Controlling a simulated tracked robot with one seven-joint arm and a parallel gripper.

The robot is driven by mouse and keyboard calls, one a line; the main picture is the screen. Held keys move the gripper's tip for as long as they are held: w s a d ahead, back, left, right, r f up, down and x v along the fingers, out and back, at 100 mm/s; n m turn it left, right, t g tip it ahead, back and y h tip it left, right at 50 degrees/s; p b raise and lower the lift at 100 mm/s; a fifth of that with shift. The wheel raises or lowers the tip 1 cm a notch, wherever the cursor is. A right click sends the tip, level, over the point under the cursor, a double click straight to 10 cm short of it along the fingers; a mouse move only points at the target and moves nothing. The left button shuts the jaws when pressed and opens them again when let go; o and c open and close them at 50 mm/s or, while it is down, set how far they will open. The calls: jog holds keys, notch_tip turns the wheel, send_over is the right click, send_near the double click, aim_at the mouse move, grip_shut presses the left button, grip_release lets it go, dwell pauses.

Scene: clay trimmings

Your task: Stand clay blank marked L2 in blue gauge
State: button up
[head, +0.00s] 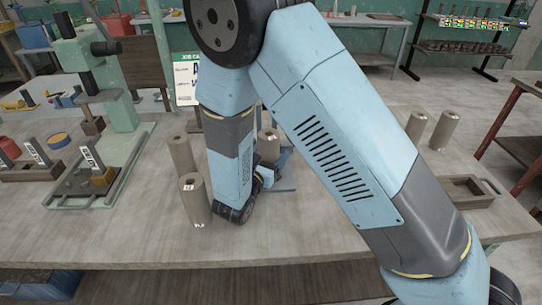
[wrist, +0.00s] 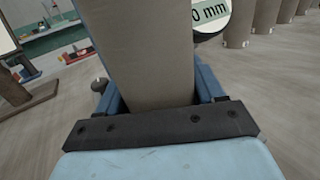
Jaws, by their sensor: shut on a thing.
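My gripper (wrist: 157,90) is shut on a grey-brown clay blank (wrist: 145,48), which rises between its blue fingers in the wrist view. No mark shows on the side of the blank that I see. In the head view my gripper (head: 270,174) is mostly hidden behind my arm, low over the table, with part of a clay blank (head: 268,147) showing there.
Two more blanks (head: 443,130) stand at the right by a brown tray (head: 468,190). A green press (head: 115,95) stands at the left.

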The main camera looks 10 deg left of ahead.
jog(key=shift+s+d+f, duration=0.1)
jog(key=shift+s+f, duration=0.1)
jog(key=shift+f, duration=0.45)
jog(key=o, duration=1.5)
jog(key=shift+f, duration=0.1)
jog(key=shift+r, duration=0.45)
jog(key=v, duration=1.1)
jog(key=shift+s+r, duration=0.3)
jog(key=shift+r, duration=0.1)
